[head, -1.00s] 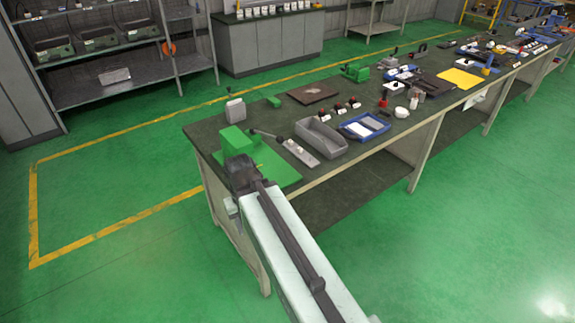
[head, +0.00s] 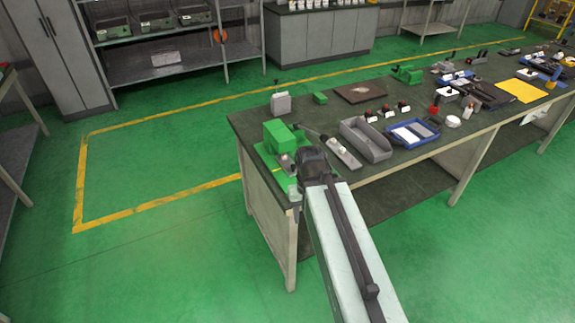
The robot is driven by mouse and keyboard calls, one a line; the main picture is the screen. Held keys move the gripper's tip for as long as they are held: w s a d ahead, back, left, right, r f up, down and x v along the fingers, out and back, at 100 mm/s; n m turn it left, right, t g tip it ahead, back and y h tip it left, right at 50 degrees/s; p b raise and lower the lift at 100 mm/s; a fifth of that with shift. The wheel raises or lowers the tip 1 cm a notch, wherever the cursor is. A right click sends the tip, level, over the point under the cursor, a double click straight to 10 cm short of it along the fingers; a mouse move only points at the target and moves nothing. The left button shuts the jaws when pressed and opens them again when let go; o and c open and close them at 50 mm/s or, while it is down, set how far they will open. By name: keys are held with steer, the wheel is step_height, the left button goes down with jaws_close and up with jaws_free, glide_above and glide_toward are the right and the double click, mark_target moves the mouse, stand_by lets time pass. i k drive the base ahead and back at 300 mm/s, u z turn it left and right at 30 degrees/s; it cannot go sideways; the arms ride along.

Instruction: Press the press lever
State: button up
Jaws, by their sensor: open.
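A green press-like block (head: 278,136) stands on a green base plate (head: 262,158) at the near left end of the long workbench. I cannot tell for sure which part is the press lever. My gripper (head: 294,192) is at the end of my arm, near the bench's front left corner. It is open, though its fingers are small and partly hidden by my arm. My arm covers part of the green base plate.
The long workbench (head: 246,126) runs away to the right. On it are a grey bin (head: 366,140), a blue tray (head: 412,134), a brown board (head: 360,92) and several small parts. Green floor (head: 150,260) is clear left of the bench.

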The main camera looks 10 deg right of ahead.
mark_target(323, 138)
steer(key=k, duration=0.65)
steer(key=u, duration=0.4)
steer(key=i, duration=1.4)
steer(key=u, duration=0.3)
